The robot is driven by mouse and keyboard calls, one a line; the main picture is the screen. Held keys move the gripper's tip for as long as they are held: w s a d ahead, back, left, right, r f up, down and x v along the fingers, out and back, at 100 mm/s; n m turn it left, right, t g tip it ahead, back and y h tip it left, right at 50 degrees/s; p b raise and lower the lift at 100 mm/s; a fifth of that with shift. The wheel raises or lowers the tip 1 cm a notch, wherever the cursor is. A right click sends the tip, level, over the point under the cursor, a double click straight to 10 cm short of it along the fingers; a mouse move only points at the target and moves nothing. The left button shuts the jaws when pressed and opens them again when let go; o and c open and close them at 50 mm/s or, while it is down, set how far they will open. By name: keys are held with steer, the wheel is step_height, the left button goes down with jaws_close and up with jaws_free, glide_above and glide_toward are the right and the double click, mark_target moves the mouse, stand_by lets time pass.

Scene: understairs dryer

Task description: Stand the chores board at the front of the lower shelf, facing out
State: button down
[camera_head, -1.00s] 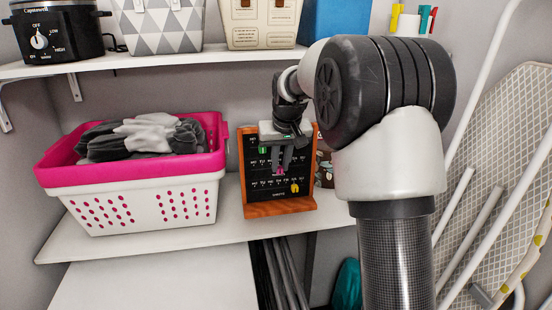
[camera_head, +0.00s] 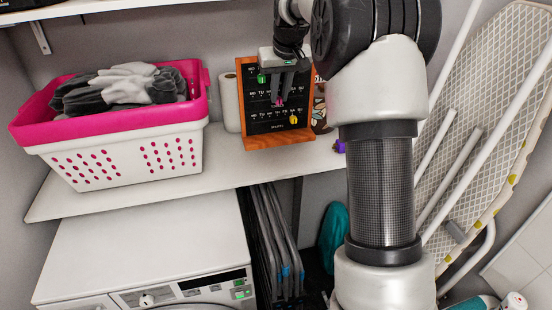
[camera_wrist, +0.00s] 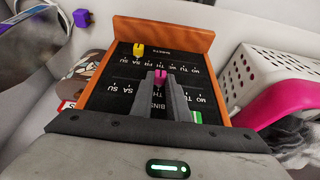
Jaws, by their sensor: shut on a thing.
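The chores board (camera_head: 302,100) has a black face with white lettering and an orange-brown wooden frame and foot ledge. It is upright on the lower shelf (camera_head: 225,160), right of the laundry basket, its face toward me and set back from the front edge. It also shows in the wrist view (camera_wrist: 185,38). My gripper (camera_head: 278,99) is in front of the face, fingers shut on a pink peg (camera_wrist: 160,77) on the board. A yellow peg (camera_wrist: 139,49) and a green peg (camera_wrist: 197,117) are also on it. My fingers hide part of the lettering.
A pink-and-white basket of laundry (camera_head: 125,140) fills the shelf's left side. A paper roll (camera_head: 230,103) stands left of the board. A small purple object (camera_head: 339,146) is at its right. Below are a white machine (camera_head: 150,250) and folded racks; an ironing board (camera_head: 470,130) leans right.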

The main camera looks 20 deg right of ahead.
steer(key=shift+w+d, duration=0.15)
steer(key=shift+w, duration=0.1)
steer(key=shift+f, duration=4.7)
steer(key=shift+f+b, duration=0.15)
steer(key=shift+b, duration=0.15)
steer(key=c, duration=2.1)
jaws_free()
steer(key=shift+f, duration=0.2)
steer(key=o, duration=0.4)
